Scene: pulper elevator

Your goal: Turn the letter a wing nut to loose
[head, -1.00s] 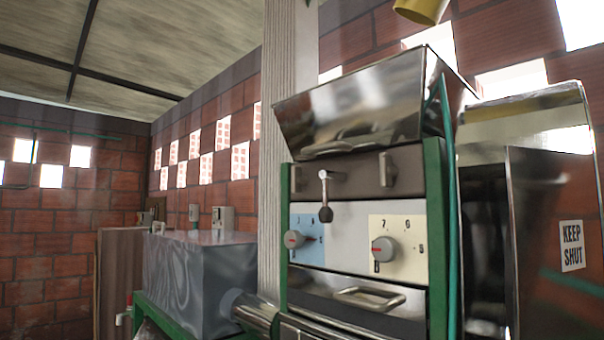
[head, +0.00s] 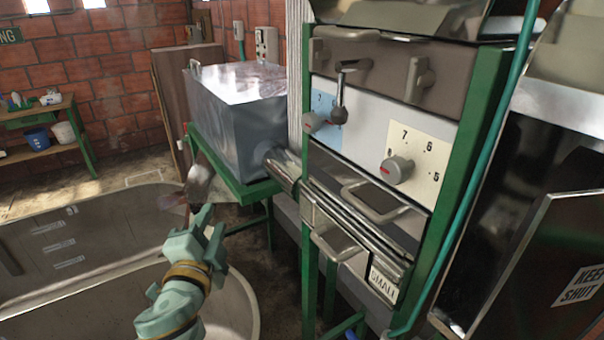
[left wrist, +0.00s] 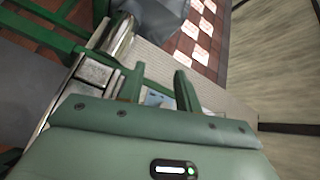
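The machine's brown upper panel (head: 375,65) carries two wing-shaped nuts, a left one (head: 318,55) and a right one (head: 420,79). Both stand roughly upright. I cannot read any letter or loose mark beside them, so I cannot tell which is wing nut a. My left gripper (head: 207,222) is in the lower left of the head view, left of the machine and well apart from both nuts. In the left wrist view its two fingers (left wrist: 159,82) stand apart with nothing visible between them. My right gripper is not in view.
Between the nuts hangs a dark-knobbed lever (head: 341,100). Below are a left dial (head: 317,122), a right dial (head: 396,170) and a drawer handle (head: 372,205). A grey metal box (head: 235,110) on a green stand is left; a large tub (head: 70,240) lies below my arm.

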